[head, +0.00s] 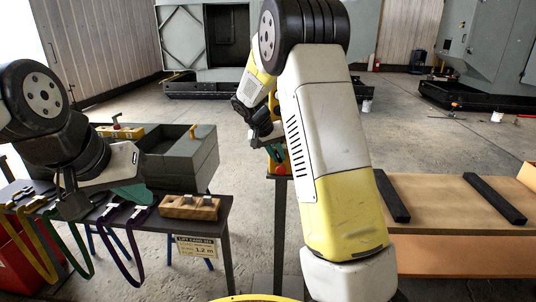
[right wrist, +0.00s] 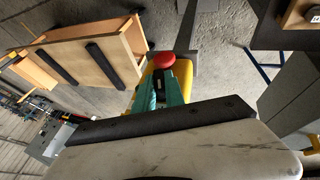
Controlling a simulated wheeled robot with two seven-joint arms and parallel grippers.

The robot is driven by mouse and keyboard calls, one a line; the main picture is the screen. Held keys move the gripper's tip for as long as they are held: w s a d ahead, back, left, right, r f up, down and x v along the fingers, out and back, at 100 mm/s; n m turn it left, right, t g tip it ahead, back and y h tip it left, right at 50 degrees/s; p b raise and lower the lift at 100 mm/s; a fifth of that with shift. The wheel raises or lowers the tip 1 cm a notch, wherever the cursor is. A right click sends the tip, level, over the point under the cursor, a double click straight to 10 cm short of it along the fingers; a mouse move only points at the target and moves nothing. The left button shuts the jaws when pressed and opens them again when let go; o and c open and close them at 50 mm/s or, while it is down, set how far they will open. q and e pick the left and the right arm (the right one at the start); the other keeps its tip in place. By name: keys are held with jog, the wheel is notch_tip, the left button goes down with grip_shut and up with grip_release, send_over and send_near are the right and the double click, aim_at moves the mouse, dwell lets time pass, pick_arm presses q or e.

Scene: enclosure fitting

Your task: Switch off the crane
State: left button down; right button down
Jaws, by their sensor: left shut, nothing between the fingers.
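A yellow control box with a red mushroom button (head: 281,170) stands on a grey post (head: 279,225) in the middle of the head view. In the right wrist view the red button (right wrist: 164,59) sits on top of the yellow box (right wrist: 184,73). My right gripper (right wrist: 159,92) has its teal fingers at the front of the box, just below the button. A dark part shows between the fingers; whether they grip it is unclear. In the head view this gripper (head: 272,150) is partly hidden by my arm. My left gripper (head: 132,194) is shut and empty above the left table.
A wooden bench (head: 450,205) with black bars (head: 495,198) stands right. Open concrete floor lies behind.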

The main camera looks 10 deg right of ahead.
jog(key=shift+a+f+h, duration=0.1)
jog(key=shift+a+h, duration=0.1)
jog(key=shift+h, duration=0.3)
jog(key=shift+d+h, duration=0.1)
jog(key=shift+h, duration=0.4)
jog(key=c, duration=1.4)
grip_release()
jog(key=shift+g, duration=0.3)
jog(key=v, duration=0.8)
